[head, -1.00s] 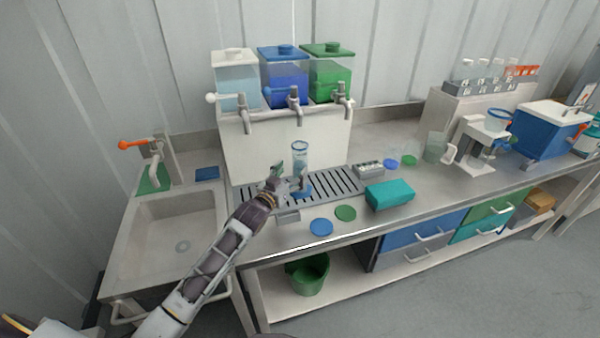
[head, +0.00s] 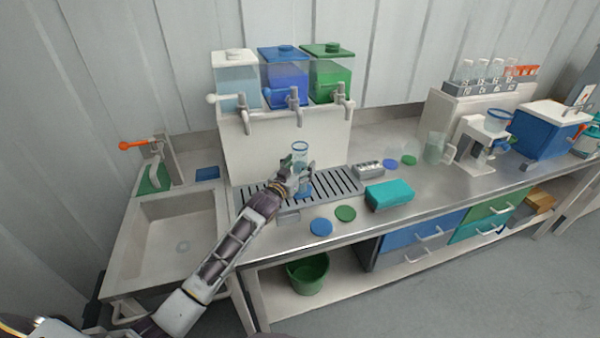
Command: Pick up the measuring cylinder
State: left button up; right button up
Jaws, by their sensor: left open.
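The measuring cylinder (head: 299,152) is clear with a blue rim and a blue base. It stands upright on the slotted drip tray (head: 338,184), in front of the white dispenser box. My left gripper (head: 299,176) is open at the cylinder, with its fingers at the lower and middle part of the body. The fingers overlap the cylinder in the head view, and I cannot tell whether they touch it. My right gripper is not in view.
Taps (head: 294,104) of the dispensers hang above the tray. A sink (head: 178,230) is on the left. A teal sponge-like block (head: 389,195), a blue disc (head: 321,227) and a green disc (head: 345,213) lie right of the gripper. A clear jug (head: 435,150) stands farther right.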

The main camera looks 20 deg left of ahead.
pick_arm(q)
jog(key=shift+w, duration=0.2)
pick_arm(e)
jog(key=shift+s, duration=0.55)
